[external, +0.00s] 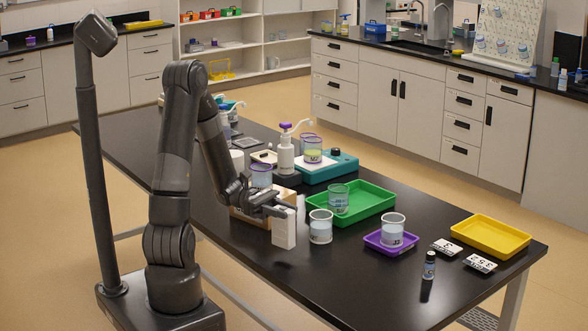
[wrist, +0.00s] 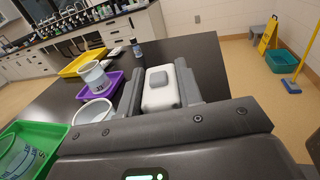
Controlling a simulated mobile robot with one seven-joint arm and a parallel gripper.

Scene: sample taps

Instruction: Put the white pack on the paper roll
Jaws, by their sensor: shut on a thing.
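The white pack (external: 284,232) is a small upright white block near the front edge of the black table. My gripper (external: 283,211) is shut on its upper part. In the wrist view the pack (wrist: 160,98), with a grey piece on it, sits between the two fingers of my gripper (wrist: 160,92). I cannot tell whether its lower end touches the table. A short white cylinder (external: 237,161), which may be the paper roll, stands farther back on the table behind my arm, partly hidden. It does not show in the wrist view.
A beaker (external: 320,228) stands just right of the pack. A green tray (external: 375,200) and a purple tray (external: 384,245) hold beakers. A wooden box (external: 248,217), a pump bottle (external: 286,155) and a teal device (external: 338,168) stand between. The yellow tray (external: 490,236) is empty.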

